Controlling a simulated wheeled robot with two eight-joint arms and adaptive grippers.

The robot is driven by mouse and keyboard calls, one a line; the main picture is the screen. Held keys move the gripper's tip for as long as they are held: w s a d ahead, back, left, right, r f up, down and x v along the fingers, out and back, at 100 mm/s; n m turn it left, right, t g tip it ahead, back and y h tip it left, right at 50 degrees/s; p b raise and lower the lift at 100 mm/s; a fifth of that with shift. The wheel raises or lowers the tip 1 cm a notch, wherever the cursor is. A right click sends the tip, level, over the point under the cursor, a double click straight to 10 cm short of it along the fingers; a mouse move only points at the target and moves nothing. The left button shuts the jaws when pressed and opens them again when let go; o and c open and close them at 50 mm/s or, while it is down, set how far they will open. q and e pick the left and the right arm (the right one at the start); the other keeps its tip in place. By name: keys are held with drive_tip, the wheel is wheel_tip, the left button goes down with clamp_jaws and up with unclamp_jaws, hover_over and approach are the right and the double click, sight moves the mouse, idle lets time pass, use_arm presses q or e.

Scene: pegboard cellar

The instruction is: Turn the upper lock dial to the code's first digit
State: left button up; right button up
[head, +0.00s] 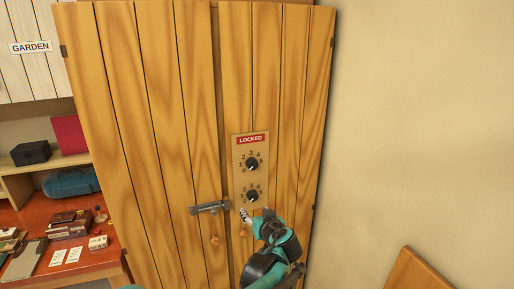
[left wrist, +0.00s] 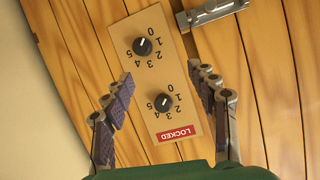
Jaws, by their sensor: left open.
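The upper lock dial (head: 252,163) is a black knob on a wooden panel (head: 237,178) on the cabinet's right door, just under the red LOCKED sign (head: 250,140). The lower dial (head: 252,195) sits below it. The left wrist view is upside down: there the upper dial (left wrist: 163,102) is nearer the sign and the lower dial (left wrist: 142,46) is above it. Digits ring both; I cannot surely tell the upper pointer's digit. My left gripper (left wrist: 161,76) is open and empty, its fingers either side of the panel, apart from both knobs. My right gripper is out of view.
A metal slide bolt (head: 208,208) crosses the door gap left of the panel, with wooden knobs below. A red desk (head: 98,262) at left holds boxes and white cards (head: 73,255) too small to read. A wooden board (head: 418,272) stands at lower right. The right wall is bare.

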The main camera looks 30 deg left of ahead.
sight(253, 166)
use_arm(q)
drive_tip(key=w+a+r+y+p, duration=0.1)
drive_tip(key=w+a+r, duration=0.1)
drive_tip(key=w+a, duration=0.1)
drive_tip(key=w+a+r+n+t+y+p, duration=0.1)
drive_tip(key=w+a+r+p, duration=0.1)
drive_tip(key=w, duration=0.4)
drive_tip(key=w+a+r+n+t+y+p, duration=0.1)
drive_tip(key=w+a+r+p, duration=0.1)
drive_tip(key=w, duration=0.3)
drive_tip(key=shift+w+a+r+y, duration=0.15)
drive_tip(key=shift+a+r+y, duration=0.25)
drive_tip(key=shift+a+r, duration=0.4)
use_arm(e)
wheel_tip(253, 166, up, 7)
use_arm(q)
drive_tip(key=shift+a+f, duration=0.1)
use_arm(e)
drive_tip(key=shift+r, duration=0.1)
use_arm(q)
drive_tip(key=c, duration=1.2)
